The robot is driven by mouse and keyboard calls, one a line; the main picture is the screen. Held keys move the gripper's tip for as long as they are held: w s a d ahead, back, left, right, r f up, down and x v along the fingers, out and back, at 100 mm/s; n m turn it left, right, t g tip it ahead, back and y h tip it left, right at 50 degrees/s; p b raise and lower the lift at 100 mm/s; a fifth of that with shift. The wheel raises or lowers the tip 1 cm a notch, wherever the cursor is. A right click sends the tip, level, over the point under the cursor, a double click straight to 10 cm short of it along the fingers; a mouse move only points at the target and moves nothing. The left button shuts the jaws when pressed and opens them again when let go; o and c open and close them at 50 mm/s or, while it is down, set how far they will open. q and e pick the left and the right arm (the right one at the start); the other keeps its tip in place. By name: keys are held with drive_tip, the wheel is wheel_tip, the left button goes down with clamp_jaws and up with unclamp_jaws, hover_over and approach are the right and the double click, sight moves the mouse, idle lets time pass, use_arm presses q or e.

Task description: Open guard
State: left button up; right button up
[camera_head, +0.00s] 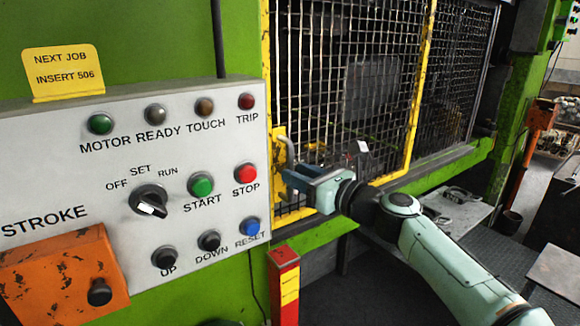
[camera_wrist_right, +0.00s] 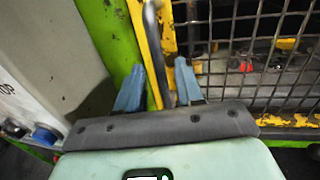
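The guard is a black wire mesh in a yellow frame (camera_head: 419,85) on the green press, and it looks closed. A grey bar handle (camera_head: 289,148) stands on a yellow plate at its left edge. My right gripper (camera_head: 286,181) is at the lower part of this handle. In the right wrist view, the blue fingers of my right gripper (camera_wrist_right: 158,82) are spread apart. The handle (camera_wrist_right: 153,35) runs between them, with a gap to the left finger. Contact with the right finger is unclear. My left gripper is not in view.
A grey control panel (camera_head: 60,180) with buttons, lamps and a selector knob stands left of the guard. An orange box (camera_head: 65,275) is at its lower left. A red post (camera_head: 285,285) stands below the gripper. Benches and dark floor lie to the right.

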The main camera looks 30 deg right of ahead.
sight(291, 196)
drive_tip(key=shift+p+x, duration=0.3)
drive_tip(key=shift+x, duration=1.3)
clamp_jaws()
drive_tip(key=shift+d, duration=0.1)
